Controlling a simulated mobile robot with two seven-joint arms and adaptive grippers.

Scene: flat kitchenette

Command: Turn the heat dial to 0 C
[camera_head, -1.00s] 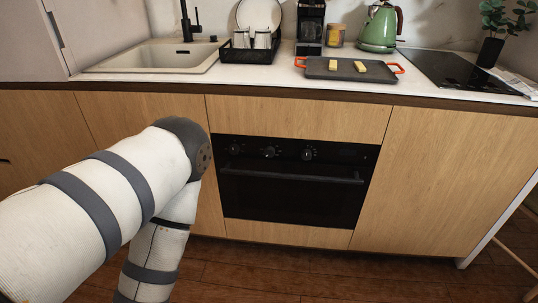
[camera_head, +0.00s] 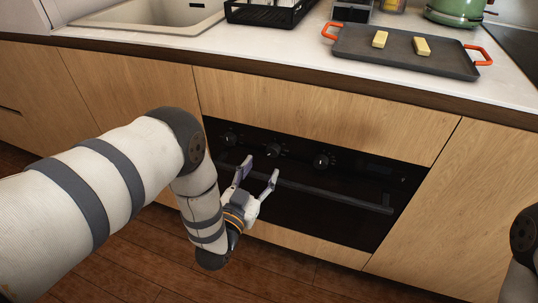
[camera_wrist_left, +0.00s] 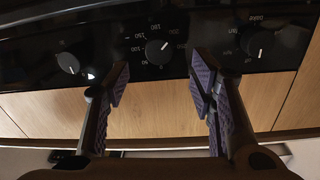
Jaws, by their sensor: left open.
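The oven has a black control panel with three round dials. The middle dial (camera_head: 273,150) has numbers around it in the left wrist view (camera_wrist_left: 158,52), where the panel appears upside down; it looks like the heat dial. Its white pointer line slants, and the exact setting is too small to read. My left gripper (camera_head: 257,173) is open and empty, in front of the panel just below the middle dial in the head view. In the left wrist view its fingers (camera_wrist_left: 162,76) stand apart either side of that dial, not visibly touching it. My right gripper is out of frame.
Two other dials, left (camera_head: 229,138) and right (camera_head: 321,161), flank the middle one. The oven handle bar (camera_head: 330,195) runs below the dials, close to my left fingers. Above, the counter holds a tray (camera_head: 440,63) with two yellow blocks.

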